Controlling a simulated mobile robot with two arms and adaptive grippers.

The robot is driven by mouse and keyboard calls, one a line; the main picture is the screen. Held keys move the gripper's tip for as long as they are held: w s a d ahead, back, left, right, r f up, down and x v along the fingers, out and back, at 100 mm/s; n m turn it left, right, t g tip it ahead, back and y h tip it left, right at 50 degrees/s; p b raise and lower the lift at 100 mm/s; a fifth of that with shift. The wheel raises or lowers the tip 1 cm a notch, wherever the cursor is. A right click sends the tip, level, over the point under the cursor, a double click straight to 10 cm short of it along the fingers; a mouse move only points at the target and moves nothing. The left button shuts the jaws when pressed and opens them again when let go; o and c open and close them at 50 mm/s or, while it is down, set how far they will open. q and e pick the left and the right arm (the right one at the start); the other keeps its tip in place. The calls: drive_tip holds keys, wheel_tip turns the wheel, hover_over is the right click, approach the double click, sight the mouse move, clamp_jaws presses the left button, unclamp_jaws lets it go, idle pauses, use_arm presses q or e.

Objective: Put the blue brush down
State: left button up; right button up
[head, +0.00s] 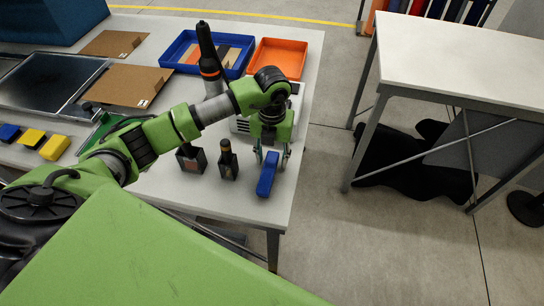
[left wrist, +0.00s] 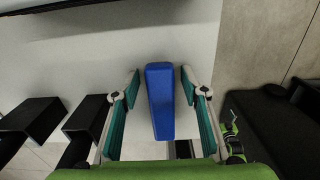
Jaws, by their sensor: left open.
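The blue brush (head: 267,174) stands or lies near the right front corner of the white table (head: 220,205). In the left wrist view the blue brush (left wrist: 160,100) sits between the two fingers, with a gap on each side. My left gripper (head: 271,160) is open around the brush, and its open fingers also show in the left wrist view (left wrist: 160,108). The brush's underside is hidden, so its contact with the table cannot be made out. My right gripper is not in view.
Two dark holders (head: 192,158) (head: 228,160) stand left of the brush. Behind are a blue tray (head: 182,48) and an orange tray (head: 278,58). Yellow and blue blocks (head: 54,147) lie at the left. Another white table (head: 460,55) stands across an open floor gap.

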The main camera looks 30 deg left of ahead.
use_arm(q)
drive_tip(key=shift+w+r+b, duration=0.1)
drive_tip(key=shift+r+b, duration=0.2)
drive_tip(key=shift+r, duration=0.2)
wheel_tip(320, 180, up, 11)
drive_tip(key=b, duration=0.3)
drive_tip(key=shift+s, duration=0.2)
